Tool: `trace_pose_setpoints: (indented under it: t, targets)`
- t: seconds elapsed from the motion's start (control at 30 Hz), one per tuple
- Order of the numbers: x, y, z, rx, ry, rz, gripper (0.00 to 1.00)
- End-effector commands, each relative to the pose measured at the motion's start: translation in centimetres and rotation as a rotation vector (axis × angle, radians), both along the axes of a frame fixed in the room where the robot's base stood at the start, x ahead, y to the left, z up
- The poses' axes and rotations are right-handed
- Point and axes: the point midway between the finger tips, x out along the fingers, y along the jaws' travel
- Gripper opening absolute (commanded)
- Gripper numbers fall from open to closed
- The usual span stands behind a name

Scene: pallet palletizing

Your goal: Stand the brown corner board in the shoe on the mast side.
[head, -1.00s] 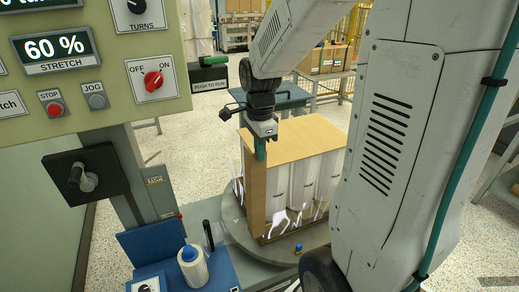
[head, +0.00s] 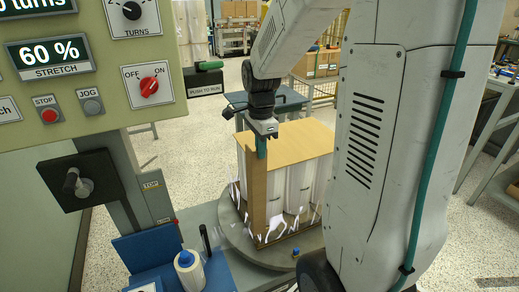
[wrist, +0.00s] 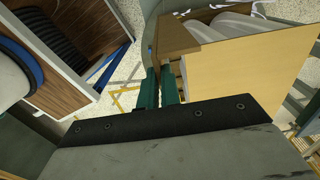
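The brown corner board (head: 257,195) stands upright at the near left corner of the wrapped load, on the side toward the mast (head: 128,185). Its lower end is close to the pallet edge and turntable; I cannot make out the shoe or whether the foot is inside it. My gripper (head: 262,148) is at the upper end of the board, with its teal fingers pointing down. In the wrist view the teal fingers (wrist: 159,88) are close together with the board's brown edge (wrist: 177,36) between them, so my gripper looks shut on it.
The load has a flat tan top sheet (head: 292,142) over white goods (head: 300,185) and sits on a round grey turntable (head: 232,222). A control panel (head: 90,75) is at the left.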

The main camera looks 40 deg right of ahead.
Motion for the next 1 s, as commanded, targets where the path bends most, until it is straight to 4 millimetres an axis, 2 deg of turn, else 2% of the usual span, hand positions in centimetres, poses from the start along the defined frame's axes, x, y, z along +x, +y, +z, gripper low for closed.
trace_pose_setpoints:
  t: [1.0]
  targets:
    - [2.0,-3.6,-0.4,0.000,0.000,-0.001,0.00]
